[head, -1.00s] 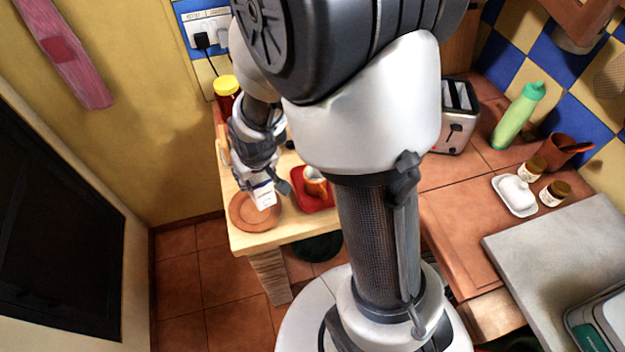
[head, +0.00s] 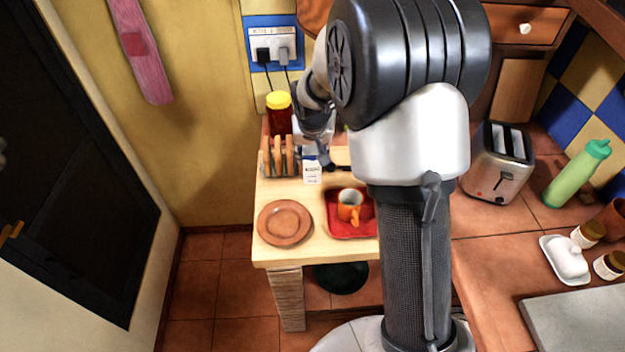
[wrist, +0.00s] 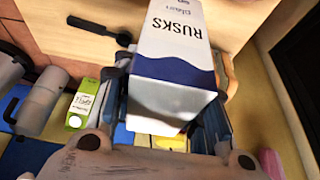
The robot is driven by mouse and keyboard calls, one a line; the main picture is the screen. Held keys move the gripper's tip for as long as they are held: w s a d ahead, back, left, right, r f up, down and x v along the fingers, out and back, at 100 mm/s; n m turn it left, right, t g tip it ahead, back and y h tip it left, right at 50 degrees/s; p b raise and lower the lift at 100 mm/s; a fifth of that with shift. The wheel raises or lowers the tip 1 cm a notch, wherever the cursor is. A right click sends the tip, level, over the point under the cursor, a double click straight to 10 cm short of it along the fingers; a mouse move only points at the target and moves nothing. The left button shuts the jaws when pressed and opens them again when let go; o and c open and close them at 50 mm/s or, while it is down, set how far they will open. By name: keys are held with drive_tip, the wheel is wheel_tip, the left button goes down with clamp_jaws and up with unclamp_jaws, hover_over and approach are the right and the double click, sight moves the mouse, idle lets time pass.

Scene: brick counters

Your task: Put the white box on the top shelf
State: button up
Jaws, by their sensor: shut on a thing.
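The white box (wrist: 178,60) is lettered RUSKS and has a dark blue wavy band. It fills the middle of the wrist view. My gripper (wrist: 175,95) is shut on it, with a finger along each side. In the head view the box (head: 312,172) shows small below my gripper (head: 322,155), beside the toast rack and behind the brown plate. I cannot tell how high above the wooden table it is. I cannot make out a top shelf in either view.
The wooden table (head: 268,252) bears a brown plate (head: 285,222), a red tray (head: 350,228) with an orange cup (head: 349,206), a toast rack (head: 279,160) and a yellow-lidded jar (head: 279,115).

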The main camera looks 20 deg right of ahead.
wheel_tip(320, 180, down, 9)
drive_tip(key=shift+f+b, duration=0.1)
drive_tip(key=shift+b, duration=1.15)
drive_tip(key=o, duration=1.1)
drive_tip(key=shift+f, duration=0.1)
